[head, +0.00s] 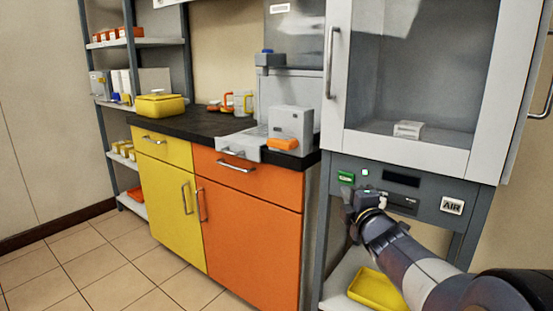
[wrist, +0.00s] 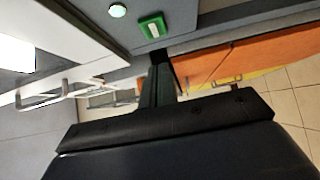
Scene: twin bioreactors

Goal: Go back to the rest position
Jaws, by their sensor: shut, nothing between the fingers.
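My gripper (head: 352,208) is at the front panel of the grey cabinet (head: 430,187), just below a green switch (head: 346,177) and a small lit button. In the wrist view my gripper (wrist: 158,68) appears as a dark narrow shape with its fingers together and nothing held. I cannot tell whether the fingertips touch the panel. My arm reaches in from the lower right of the head view.
A glass-fronted hood (head: 415,75) with a long handle rises above the panel. A yellow tray (head: 377,290) lies on the shelf below my arm. To the left stand orange (head: 250,235) and yellow (head: 165,205) cupboards under a dark worktop. The tiled floor (head: 90,265) at left is clear.

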